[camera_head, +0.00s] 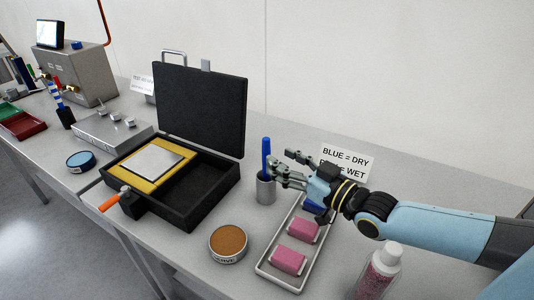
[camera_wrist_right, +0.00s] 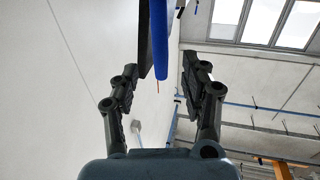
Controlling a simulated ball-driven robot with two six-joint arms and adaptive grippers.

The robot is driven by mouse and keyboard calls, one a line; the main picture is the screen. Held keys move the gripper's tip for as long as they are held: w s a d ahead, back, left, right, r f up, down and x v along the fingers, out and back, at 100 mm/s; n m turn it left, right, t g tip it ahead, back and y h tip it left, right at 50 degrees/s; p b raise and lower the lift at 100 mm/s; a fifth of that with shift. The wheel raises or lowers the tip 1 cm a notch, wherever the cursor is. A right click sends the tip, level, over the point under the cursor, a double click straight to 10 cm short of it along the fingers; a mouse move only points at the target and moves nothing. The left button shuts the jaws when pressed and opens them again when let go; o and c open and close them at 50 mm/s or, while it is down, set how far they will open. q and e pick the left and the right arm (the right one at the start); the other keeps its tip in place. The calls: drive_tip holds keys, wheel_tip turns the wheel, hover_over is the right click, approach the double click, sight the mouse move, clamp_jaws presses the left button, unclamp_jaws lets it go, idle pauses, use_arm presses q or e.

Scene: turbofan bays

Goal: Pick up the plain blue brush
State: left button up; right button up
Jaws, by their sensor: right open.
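The plain blue brush (camera_head: 266,150) stands upright in a small metal cup (camera_head: 266,191), right of the open black case. My right gripper (camera_head: 281,167) is open beside the brush, just to its right, with its fingers pointing left toward it. In the right wrist view the blue brush (camera_wrist_right: 160,45) shows between and beyond the two open fingers (camera_wrist_right: 165,85); I cannot tell whether any finger touches it. My left gripper is not in view.
The open black case (camera_head: 200,105) stands left of the cup. A tray (camera_head: 263,266) with pink blocks (camera_head: 288,260), a brown-topped round tin (camera_head: 228,243) and a pink bottle (camera_head: 379,271) are nearer. A sign (camera_head: 345,160) stands behind my right gripper.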

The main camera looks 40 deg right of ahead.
sight(269, 152)
drive_tip(key=w, duration=0.6)
drive_tip(key=shift+a+p, duration=0.1)
drive_tip(key=shift+p, duration=0.25)
drive_tip(key=shift+s+r, duration=0.1)
drive_tip(key=shift+s, duration=0.05)
clamp_jaws()
